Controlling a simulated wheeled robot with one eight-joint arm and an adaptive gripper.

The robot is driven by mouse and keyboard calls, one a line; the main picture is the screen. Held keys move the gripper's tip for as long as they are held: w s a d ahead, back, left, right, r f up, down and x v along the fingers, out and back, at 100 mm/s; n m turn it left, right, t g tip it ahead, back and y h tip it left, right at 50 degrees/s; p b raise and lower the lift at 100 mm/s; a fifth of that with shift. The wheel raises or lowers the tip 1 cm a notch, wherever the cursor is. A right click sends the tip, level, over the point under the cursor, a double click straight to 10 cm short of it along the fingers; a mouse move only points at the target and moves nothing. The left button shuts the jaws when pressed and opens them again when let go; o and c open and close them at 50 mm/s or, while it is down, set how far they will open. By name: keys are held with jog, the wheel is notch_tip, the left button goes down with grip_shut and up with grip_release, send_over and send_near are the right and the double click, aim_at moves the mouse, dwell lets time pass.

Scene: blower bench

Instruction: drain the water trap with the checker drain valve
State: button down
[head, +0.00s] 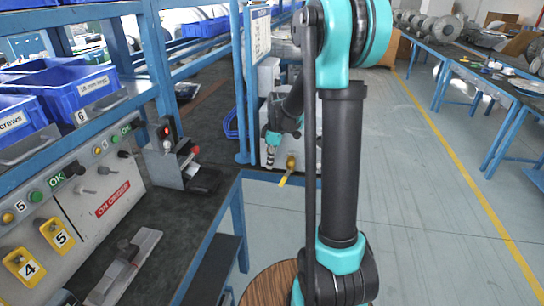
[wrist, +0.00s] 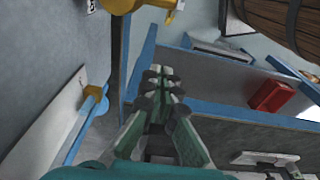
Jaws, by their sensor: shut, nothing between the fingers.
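A brass valve with a yellow lever (head: 287,171) shows in the head view, on the front of a pale cabinet (head: 308,152) beyond the bench end. The lever hangs at a slant, pointing down and left. In the wrist view a brass-yellow valve body (wrist: 122,5) is cut by the top edge. My gripper (wrist: 158,72) is shut and empty, with its fingertips below and apart from that valve in the picture. No water trap can be clearly made out.
A blue bench frame (head: 238,178) stands before the cabinet. A wooden barrel top (head: 268,284) is low in front, also in the wrist view (wrist: 275,22). A red box (wrist: 272,96) lies on a shelf. The control panel (head: 100,190) is left; open floor (head: 430,200) is right.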

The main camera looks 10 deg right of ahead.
aim_at(283, 181)
notch_tip(283, 181, down, 6)
jog(key=s+d, duration=0.1)
jog(key=d, duration=0.2)
jog(key=shift+s+r, duration=0.15)
jog(key=shift+r, duration=0.1)
jog(key=shift+s+d+f+h, duration=0.1)
jog(key=shift+d+f+h, duration=0.15)
jog(key=shift+f+h, duration=0.2)
jog(key=shift+r, duration=0.1)
